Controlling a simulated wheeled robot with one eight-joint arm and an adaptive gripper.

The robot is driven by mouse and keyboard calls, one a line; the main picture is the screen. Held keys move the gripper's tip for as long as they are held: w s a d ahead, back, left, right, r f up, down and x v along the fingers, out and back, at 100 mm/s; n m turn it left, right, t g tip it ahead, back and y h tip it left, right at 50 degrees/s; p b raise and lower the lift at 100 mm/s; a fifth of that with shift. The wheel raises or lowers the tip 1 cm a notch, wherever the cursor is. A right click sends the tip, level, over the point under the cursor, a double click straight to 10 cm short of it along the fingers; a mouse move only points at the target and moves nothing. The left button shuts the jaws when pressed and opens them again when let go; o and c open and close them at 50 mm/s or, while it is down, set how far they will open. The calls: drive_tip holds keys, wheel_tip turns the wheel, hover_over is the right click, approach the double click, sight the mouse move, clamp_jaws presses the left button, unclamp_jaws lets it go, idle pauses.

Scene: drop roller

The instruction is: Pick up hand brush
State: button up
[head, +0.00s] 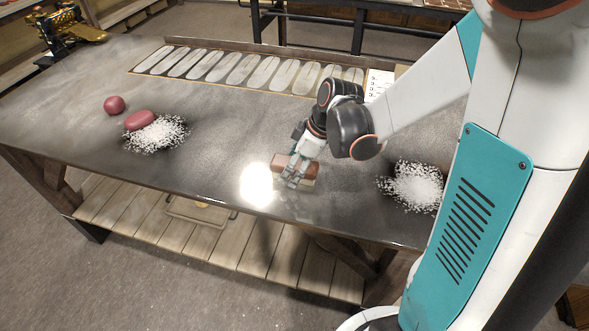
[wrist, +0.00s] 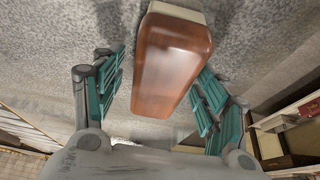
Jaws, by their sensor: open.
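The hand brush (head: 309,172) lies on the dark grey table near its front edge, right of a bright glare spot. In the wrist view its brown wooden back (wrist: 172,62) with a pale edge sits between the two fingers. My gripper (head: 291,178) reaches down over the brush in the head view and partly hides it. The gripper also shows in the wrist view (wrist: 160,92), its teal finger pads apart on either side of the brush. I see a gap between the left pad and the brush; the right pad is close to it, and contact is unclear.
The table (head: 230,110) holds a white flake pile (head: 158,133) with a red lump (head: 140,120) and a red ball (head: 115,105) at left. Another white pile (head: 412,186) lies right of the brush. A tray of oval pieces (head: 240,70) lies along the back.

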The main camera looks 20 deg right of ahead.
drive_tip(key=shift+c, duration=0.6)
drive_tip(key=c, duration=1.2)
drive_tip(key=shift+o, duration=0.2)
drive_tip(key=shift+r, duration=0.1)
wheel_tip(320, 180, up, 20)
drive_tip(key=p, duration=0.6)
drive_tip(key=shift+r+p, duration=0.2)
drive_tip(key=shift+p, duration=0.15)
drive_tip(key=shift+s, duration=0.1)
drive_tip(key=o, duration=0.4)
drive_tip(key=shift+c, duration=0.7)
drive_tip(key=shift+f, duration=0.15)
